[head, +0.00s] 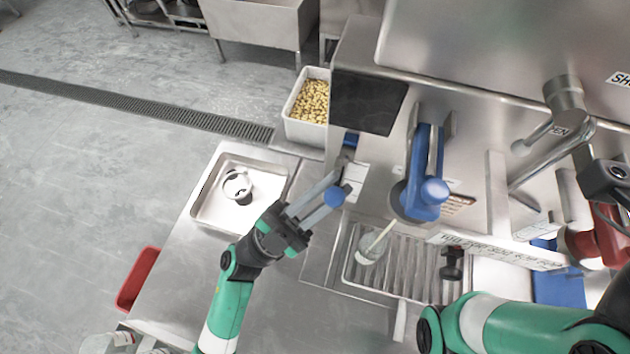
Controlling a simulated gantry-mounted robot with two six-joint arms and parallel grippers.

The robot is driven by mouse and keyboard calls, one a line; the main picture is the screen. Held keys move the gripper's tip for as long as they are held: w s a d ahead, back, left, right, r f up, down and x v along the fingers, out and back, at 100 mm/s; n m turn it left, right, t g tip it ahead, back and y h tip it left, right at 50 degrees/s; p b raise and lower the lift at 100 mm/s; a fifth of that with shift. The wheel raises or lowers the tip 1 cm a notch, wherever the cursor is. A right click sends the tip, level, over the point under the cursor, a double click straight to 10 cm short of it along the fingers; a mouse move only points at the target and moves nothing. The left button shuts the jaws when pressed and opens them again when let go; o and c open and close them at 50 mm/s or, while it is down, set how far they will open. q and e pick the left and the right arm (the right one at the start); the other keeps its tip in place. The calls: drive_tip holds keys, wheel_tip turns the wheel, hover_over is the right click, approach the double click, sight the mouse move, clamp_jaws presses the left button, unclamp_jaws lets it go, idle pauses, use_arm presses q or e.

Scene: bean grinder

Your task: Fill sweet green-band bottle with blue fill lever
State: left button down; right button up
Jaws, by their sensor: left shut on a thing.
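My left gripper (330,186) reaches up from the lower middle. Its fingers are shut on the blue fill lever (335,197), whose rounded blue end shows at the fingertips. A clear bottle (371,247) with a pale strip rests tilted on the slatted drip tray (410,275), to the right of and below the gripper. I cannot make out a green band or the fill level. My right arm crosses the lower right corner; I do not see its gripper.
A large blue handle (427,193) stands right of the lever. A steel tray (213,215) with a small dark-and-white cup (238,186) lies to the left. A bin of yellow beans (309,103) stands behind. A red container (137,279) is at the left edge of the counter.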

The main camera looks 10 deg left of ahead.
use_arm(q)
drive_tip(key=shift+f+y, duration=0.3)
drive_tip(key=shift+f, duration=1.3)
drive_tip(key=c, duration=1.2)
unclamp_jaws()
drive_tip(key=shift+d, duration=0.1)
drive_tip(key=shift+r, duration=0.25)
drive_tip(key=shift+f, duration=0.1)
drive_tip(key=s+a, duration=0.2)
drive_tip(key=a, duration=0.2)
drive_tip(key=s+a+f+p, duration=0.1)
drive_tip(key=s+a, duration=0.2)
drive_tip(key=a, duration=0.1)
drive_tip(key=s+a+f, duration=0.1)
drive_tip(key=s+a, duration=0.2)
drive_tip(key=a, duration=0.1)
drive_tip(key=shift+p, duration=0.4)
